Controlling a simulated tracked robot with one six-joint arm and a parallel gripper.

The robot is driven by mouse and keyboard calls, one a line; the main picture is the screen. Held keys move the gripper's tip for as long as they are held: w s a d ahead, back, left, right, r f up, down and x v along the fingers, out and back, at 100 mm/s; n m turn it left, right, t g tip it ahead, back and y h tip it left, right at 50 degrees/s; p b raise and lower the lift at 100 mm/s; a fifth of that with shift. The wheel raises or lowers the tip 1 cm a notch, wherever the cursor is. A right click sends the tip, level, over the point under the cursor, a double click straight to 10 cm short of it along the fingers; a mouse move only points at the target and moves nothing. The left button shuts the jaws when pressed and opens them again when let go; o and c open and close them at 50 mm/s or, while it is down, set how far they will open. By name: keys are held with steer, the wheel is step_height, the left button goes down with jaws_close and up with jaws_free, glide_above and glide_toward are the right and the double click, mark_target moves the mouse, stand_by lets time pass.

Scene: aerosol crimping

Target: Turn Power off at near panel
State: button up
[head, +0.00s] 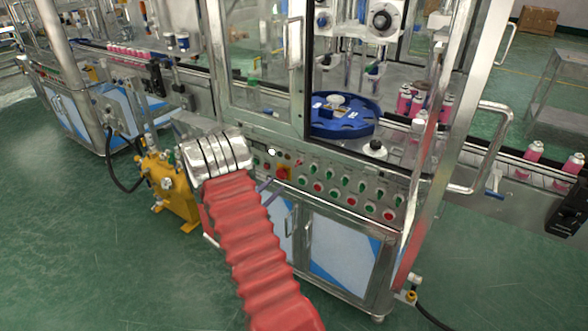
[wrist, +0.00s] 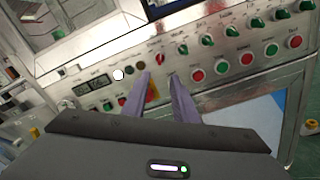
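The near panel (head: 335,190) is a metal strip of switches and buttons on the front of the machine. A red switch on a yellow plate (head: 284,172) sits in its left part. In the wrist view this red and yellow switch (wrist: 153,91) shows between my fingers, partly hidden by the left one. I cannot read which control is labelled Power. My gripper (wrist: 160,74) is open and empty, its two purple fingers apart and pointing at the panel. In the head view only a bit of a finger (head: 268,189) shows beside my wrist. I cannot tell whether the fingers touch the panel.
Right of the switch are rows of green selectors (wrist: 208,40) and red buttons (wrist: 222,67). A white lamp (wrist: 118,74) and a small display (wrist: 87,86) are to its left. A door handle (head: 490,150) juts out at right. A yellow pump unit (head: 172,190) stands at left.

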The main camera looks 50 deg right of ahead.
mark_target(296, 166)
steer(key=w+d, duration=0.1)
steer(key=d, duration=1.2)
steer(key=shift+w+d, duration=0.15)
steer(key=shift+d, duration=0.2)
steer(key=shift+c, duration=0.4)
jaws_close()
steer(key=shift+a, duration=0.2)
steer(key=shift+d, duration=0.15)
